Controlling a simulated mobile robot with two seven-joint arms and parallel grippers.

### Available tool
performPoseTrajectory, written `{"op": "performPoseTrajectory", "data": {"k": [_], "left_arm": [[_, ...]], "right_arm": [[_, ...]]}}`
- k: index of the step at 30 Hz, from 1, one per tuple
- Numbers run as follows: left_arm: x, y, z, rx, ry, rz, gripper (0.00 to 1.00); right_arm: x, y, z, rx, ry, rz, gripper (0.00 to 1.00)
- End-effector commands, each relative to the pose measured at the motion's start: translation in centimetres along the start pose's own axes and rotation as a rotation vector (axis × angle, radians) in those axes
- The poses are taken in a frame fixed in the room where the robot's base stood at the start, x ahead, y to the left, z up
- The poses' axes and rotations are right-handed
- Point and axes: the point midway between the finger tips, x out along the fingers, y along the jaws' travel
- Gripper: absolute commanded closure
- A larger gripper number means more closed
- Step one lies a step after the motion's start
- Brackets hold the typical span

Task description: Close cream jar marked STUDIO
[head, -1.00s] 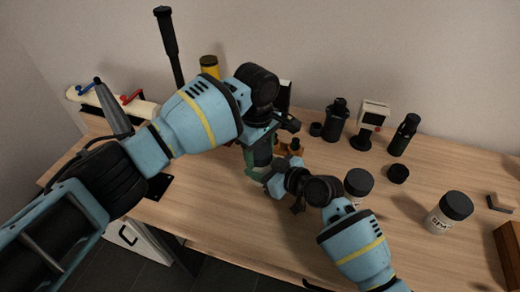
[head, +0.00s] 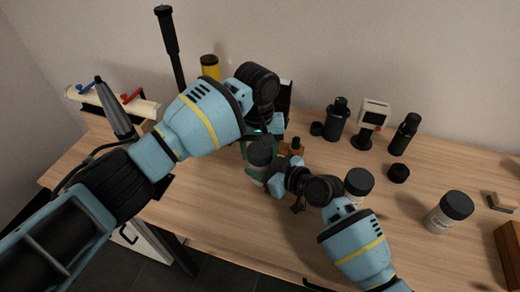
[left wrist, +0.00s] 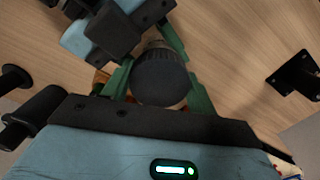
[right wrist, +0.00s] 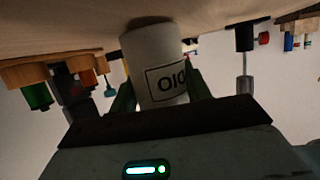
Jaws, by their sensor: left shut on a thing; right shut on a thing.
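A pale cream jar with a dark lid stands at the middle of the table. In the right wrist view its white body (right wrist: 150,50) shows part of a label, upside down, which fits the end of STUDIO. My right gripper (right wrist: 155,98) is shut around the body from the side. My left gripper (left wrist: 160,90) comes from above, its green fingers shut on either side of the round black lid (left wrist: 160,80). The lid also shows in the head view (head: 261,152), over the body. I cannot tell how tightly it sits.
Two more dark-lidded pale jars stand to the right, one close to my right wrist (head: 358,182) and one farther right (head: 450,212). A loose black cap (head: 398,173), dark bottles (head: 336,120) and a small white-headed device (head: 375,115) stand behind. The front table area is mostly clear.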

Motion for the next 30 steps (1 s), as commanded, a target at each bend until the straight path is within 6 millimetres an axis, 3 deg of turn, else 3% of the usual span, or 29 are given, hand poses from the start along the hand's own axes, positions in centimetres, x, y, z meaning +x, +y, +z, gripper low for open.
{"op": "performPoseTrajectory", "data": {"k": [8, 9, 14, 23, 30], "left_arm": [[-0.2, 0.2, -0.1, 0.010, 0.007, 0.007, 0.70], [-0.2, 0.2, -0.1, 0.010, 0.007, 0.007, 0.41], [-0.1, 0.2, -0.1, 0.009, 0.005, 0.006, 0.20], [-0.5, 0.2, 0.0, 0.010, 0.002, 0.005, 0.20], [-3.4, 0.2, 0.1, 0.010, 0.002, 0.005, 0.20]], "right_arm": [[0.1, -0.5, -0.1, -0.001, 0.000, -0.009, 1.00], [0.1, -0.5, 0.0, -0.001, 0.000, -0.009, 1.00], [0.1, -0.4, 0.0, -0.001, 0.000, -0.007, 1.00], [0.1, -0.1, -0.1, -0.001, 0.001, -0.003, 1.00], [0.0, -0.1, 0.0, 0.000, 0.000, -0.002, 1.00]]}}
